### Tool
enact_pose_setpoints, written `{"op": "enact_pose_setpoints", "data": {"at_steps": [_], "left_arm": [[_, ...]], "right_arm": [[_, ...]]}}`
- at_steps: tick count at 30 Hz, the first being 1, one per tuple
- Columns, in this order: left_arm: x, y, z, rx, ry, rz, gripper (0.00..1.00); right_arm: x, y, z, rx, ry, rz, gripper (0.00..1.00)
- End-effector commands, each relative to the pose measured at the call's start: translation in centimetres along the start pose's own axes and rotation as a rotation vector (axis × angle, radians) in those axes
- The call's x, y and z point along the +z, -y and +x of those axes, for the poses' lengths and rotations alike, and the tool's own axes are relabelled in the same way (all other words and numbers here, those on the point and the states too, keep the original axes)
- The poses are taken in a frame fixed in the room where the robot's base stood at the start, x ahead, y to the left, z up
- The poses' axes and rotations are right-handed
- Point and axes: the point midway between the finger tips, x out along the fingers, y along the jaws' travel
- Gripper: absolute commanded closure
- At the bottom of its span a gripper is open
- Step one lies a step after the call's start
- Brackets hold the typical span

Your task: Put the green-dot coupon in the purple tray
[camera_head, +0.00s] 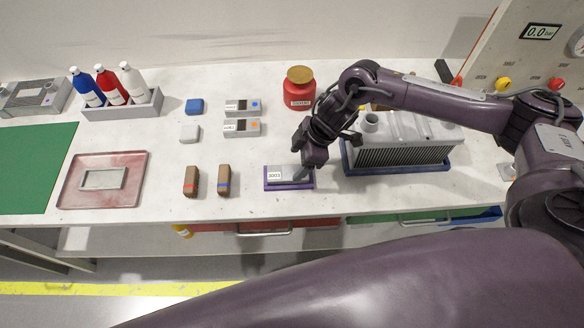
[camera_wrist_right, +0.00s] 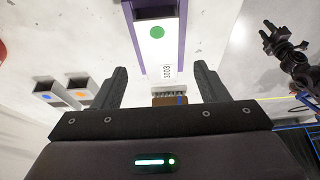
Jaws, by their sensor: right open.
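The purple tray (camera_head: 290,187) lies near the front of the bench. The grey green-dot coupon (camera_wrist_right: 150,12) lies in it; its green dot shows in the right wrist view, with purple walls (camera_wrist_right: 181,30) on both sides. A white label reading 1003 (camera_head: 274,175) is on the coupon's near end. My right gripper (camera_wrist_right: 160,85) is open and empty, with its fingers apart from the coupon. In the head view the right gripper (camera_head: 303,172) hangs over the tray's right part and hides some of it. A dark gripper, likely my left (camera_wrist_right: 287,48), shows small; its jaws are unclear.
Two grey blocks with blue (camera_head: 243,107) and orange (camera_head: 241,127) dots stand behind. A finned grey unit (camera_head: 400,152) is on the right, a red jar (camera_head: 299,92) behind. Bare bench lies around the tray.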

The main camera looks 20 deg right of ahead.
Motion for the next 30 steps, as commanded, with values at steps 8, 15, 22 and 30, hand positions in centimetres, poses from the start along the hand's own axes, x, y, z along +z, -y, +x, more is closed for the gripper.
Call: {"op": "enact_pose_setpoints", "data": {"at_steps": [8, 15, 22, 30], "left_arm": [[0.1, -0.1, 1.4, 0.0, 0.0, 0.0, 0.64], [0.1, -0.1, 1.6, 0.0, 0.0, 0.0, 0.64], [0.1, -0.1, 1.6, 0.0, 0.0, 0.0, 0.64], [0.2, -0.1, 1.6, 0.0, 0.0, 0.0, 0.64]], "right_arm": [[0.1, -0.1, -5.0, 0.004, 0.0, -0.002, 0.33], [0.0, 0.0, -6.5, 0.002, 0.001, 0.0, 0.33], [0.0, 0.0, -6.6, 0.001, 0.001, 0.0, 0.33], [0.0, 0.0, -6.5, 0.001, 0.0, 0.0, 0.33]]}}
